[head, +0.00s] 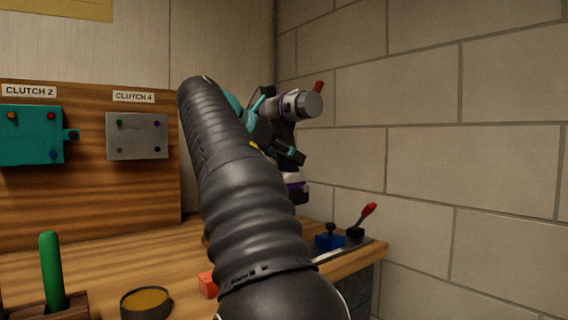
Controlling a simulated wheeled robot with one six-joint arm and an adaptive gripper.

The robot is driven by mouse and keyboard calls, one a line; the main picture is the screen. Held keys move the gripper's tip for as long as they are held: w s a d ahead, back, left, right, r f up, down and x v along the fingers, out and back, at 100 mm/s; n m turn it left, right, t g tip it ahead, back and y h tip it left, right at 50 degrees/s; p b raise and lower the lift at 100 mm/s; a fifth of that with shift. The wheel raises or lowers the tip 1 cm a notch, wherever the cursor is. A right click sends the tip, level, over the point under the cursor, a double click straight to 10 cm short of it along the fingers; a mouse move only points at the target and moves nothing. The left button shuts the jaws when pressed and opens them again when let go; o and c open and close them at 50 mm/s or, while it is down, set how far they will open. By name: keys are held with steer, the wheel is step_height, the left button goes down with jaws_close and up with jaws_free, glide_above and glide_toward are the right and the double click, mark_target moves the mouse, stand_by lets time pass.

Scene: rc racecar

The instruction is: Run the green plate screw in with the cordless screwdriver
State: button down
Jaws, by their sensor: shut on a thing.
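The grey plate (137,136) under the CLUTCH 4 label is on the upright wooden board. The green screw (119,124) is at its upper left; how deep it sits is too small to tell. My gripper (284,148), teal and black, is right of the plate, partly hidden behind my dark ribbed arm. It is shut on what looks like the cordless screwdriver (293,186), of which only dark, white and purple parts show below the jaws. The screwdriver's tip cannot be made out. The gripper is well apart from the plate in the picture.
A teal plate (30,138) under CLUTCH 2 is at the left. A green handle (52,270), a round dish (146,303) and an orange block (208,284) are on the bench. A blue block (330,241) and red-tipped lever (367,212) are at right, near the brick wall (430,120).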

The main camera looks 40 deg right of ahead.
mark_target(281, 137)
steer(key=shift+r, duration=1.55)
steer(key=shift+f, duration=0.15)
steer(key=shift+f, duration=1.9)
steer(key=shift+s+a+f, duration=0.1)
steer(key=shift+f, duration=0.1)
